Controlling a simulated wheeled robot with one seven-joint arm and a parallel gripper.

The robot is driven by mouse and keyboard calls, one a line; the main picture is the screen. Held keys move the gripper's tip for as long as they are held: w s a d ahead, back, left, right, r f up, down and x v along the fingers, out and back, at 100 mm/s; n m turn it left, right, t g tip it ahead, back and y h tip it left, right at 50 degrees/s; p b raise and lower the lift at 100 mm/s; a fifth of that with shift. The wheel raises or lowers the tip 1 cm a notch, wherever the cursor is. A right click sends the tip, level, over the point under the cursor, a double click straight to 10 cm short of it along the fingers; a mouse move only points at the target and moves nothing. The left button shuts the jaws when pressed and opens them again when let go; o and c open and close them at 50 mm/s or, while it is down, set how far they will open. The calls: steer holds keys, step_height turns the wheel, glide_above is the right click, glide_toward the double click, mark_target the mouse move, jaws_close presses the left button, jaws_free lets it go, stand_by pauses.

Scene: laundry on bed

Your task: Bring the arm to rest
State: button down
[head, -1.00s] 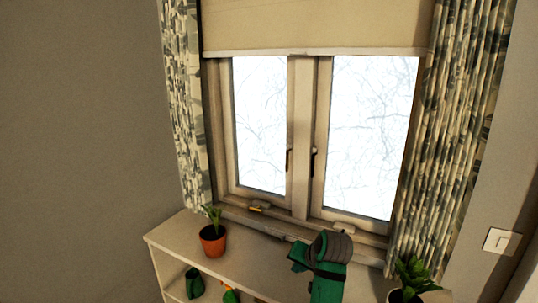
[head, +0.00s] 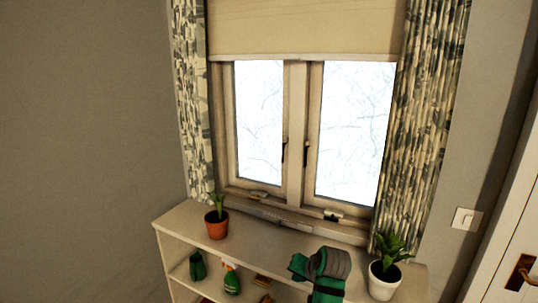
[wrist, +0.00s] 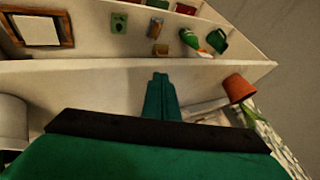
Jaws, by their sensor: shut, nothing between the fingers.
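My gripper (wrist: 161,78) shows in the wrist view as two green fingers pressed together, with nothing between them. It reaches out over the pale shelf unit (wrist: 90,85), clear of the small items on it. In the head view my folded green and grey arm (head: 328,265) is at the bottom, in front of the shelf unit (head: 180,222). Whether the fingertips touch anything is hard to tell.
A terracotta pot with a plant (head: 217,227) stands on the shelf top at left, a white potted plant (head: 383,280) at right. Small green items (head: 231,281) lie inside. The window (head: 300,140) is behind; a door (head: 510,250) is at right.

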steer(key=s+a+f+t+h, duration=0.1)
steer(key=s+a+f, duration=0.1)
steer(key=s+f, duration=0.5)
steer(key=s+a+f+t+h, duration=0.1)
steer(key=s+f, duration=0.2)
steer(key=f, duration=0.9)
steer(key=s+a+f+t, duration=0.1)
steer(key=s+f, duration=0.2)
steer(key=s, duration=0.5)
steer(key=s+a+f+t, duration=0.1)
steer(key=s+f, duration=0.2)
steer(key=s, duration=0.4)
steer(key=s+a+r+n+t+h, duration=0.1)
steer(key=s+r, duration=0.1)
steer(key=s, duration=0.7)
steer(key=s+a+r+n+t, duration=0.1)
steer(key=s+a+r, duration=0.1)
steer(key=s, duration=0.7)
steer(key=s+a+r+n+t, duration=0.1)
steer(key=s+r+n+t, duration=0.1)
steer(key=s+r, duration=1)
steer(key=shift+s+a+r, duration=0.2)
steer(key=shift+s+a, duration=0.1)
